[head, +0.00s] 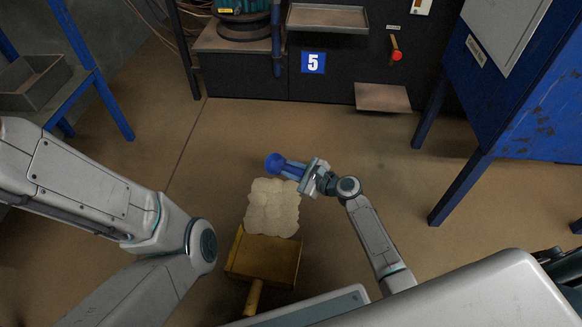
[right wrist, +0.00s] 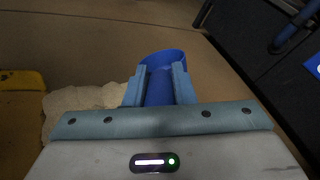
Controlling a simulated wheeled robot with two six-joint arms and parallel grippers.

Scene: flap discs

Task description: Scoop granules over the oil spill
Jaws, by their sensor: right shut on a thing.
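My right gripper (head: 304,173) is shut on a blue scoop (head: 275,163) by its handle, above the floor at the upper right edge of a pale patch. In the right wrist view the scoop (right wrist: 163,56) shows between the two fingers (right wrist: 158,86); I cannot tell whether it holds anything. The pale, lumpy-edged patch of granules (head: 271,210) lies on the brown floor, and part of it shows in the right wrist view (right wrist: 85,102). No dark oil shows around it. My left arm is partly in view, but its gripper is not.
A yellow pan-like container with a handle (head: 262,262) lies just below the patch. A blue-legged cabinet (head: 525,90) stands at right, a dark machine marked 5 (head: 340,75) at the back, a blue rack with a grey tray (head: 35,82) at left. The floor between is clear.

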